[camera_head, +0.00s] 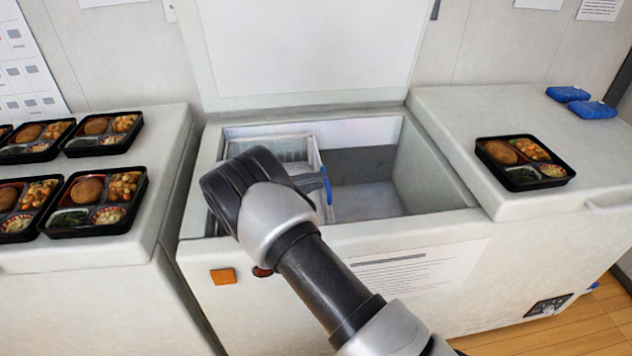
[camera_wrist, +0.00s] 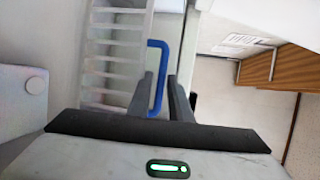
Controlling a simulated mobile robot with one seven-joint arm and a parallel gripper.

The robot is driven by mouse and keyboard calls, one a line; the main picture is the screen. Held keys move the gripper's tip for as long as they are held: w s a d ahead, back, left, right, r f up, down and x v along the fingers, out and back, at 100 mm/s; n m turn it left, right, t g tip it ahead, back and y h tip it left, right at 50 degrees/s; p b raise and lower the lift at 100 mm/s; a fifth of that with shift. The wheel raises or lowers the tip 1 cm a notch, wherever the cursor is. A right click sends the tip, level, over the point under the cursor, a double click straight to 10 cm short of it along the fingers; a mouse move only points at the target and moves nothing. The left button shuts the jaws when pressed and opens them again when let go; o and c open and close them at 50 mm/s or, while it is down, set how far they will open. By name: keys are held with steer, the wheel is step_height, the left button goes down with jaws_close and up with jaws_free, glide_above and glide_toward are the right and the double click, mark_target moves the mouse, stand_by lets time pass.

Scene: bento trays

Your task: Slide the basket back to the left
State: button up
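The white slatted basket (camera_head: 290,142) sits inside the open chest freezer, at the left part of the opening; my arm hides part of it. It also shows in the wrist view (camera_wrist: 112,50). A blue handle (camera_wrist: 162,75) stands on the basket's right side, and it shows in the head view (camera_head: 328,188) too. My gripper (camera_wrist: 161,76) is at this handle, with its two dark fingers apart and the handle's bar between them. A gap seems to show beside the bar. In the head view my gripper (camera_head: 312,182) is partly hidden by my wrist.
The right part of the freezer opening (camera_head: 365,200) is empty. Several filled bento trays (camera_head: 97,200) stand on the left counter. One bento tray (camera_head: 523,163) and two blue packs (camera_head: 592,109) lie on the right lid. The freezer's front rim runs under my arm.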

steer(key=shift+d, duration=0.1)
steer(key=p+v, duration=0.1)
steer(key=v, duration=1.1)
